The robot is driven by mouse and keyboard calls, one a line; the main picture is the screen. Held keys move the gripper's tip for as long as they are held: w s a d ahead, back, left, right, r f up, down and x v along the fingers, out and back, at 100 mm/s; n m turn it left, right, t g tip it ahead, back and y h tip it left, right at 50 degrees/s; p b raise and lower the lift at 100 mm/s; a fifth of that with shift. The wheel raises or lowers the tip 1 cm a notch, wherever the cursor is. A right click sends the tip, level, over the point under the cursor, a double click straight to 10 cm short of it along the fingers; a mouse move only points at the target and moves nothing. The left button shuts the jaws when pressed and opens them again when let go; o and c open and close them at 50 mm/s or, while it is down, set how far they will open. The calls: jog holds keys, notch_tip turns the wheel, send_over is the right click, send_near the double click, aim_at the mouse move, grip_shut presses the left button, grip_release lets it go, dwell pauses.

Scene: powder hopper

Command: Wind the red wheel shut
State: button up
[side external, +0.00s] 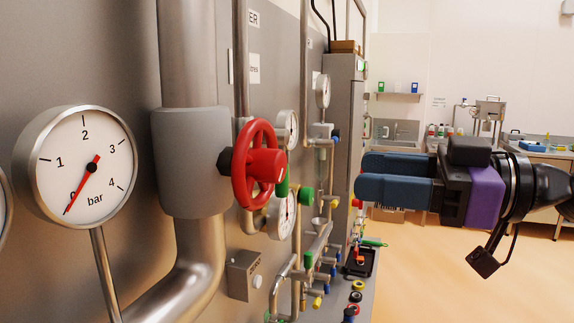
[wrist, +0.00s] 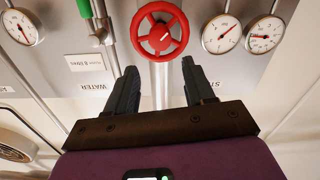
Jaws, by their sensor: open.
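The red wheel (side external: 254,165) is mounted on a grey valve body (side external: 187,162) on a thick steel pipe, left of centre in the side external view. In the wrist view the red wheel (wrist: 160,31) shows face-on at the top middle, with several spokes and a central hub. My gripper (side external: 368,176) is open and empty, to the right of the wheel and apart from it. In the wrist view its two dark blue fingers (wrist: 156,78) are spread, pointing toward the wheel, with nothing between them. The wheel lies beyond the fingertips.
A large pressure gauge (side external: 84,167) stands left of the valve, its red needle near zero. Smaller gauges, pipes and coloured handles line the panel behind, including a green handle (side external: 306,196). A black tray (side external: 361,262) sits low on a ledge. The air between gripper and wheel is clear.

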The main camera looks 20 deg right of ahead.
aim_at(283, 166)
jog(key=x, duration=1.1)
jog(key=shift+w+a, duration=0.1)
jog(key=c, duration=0.8)
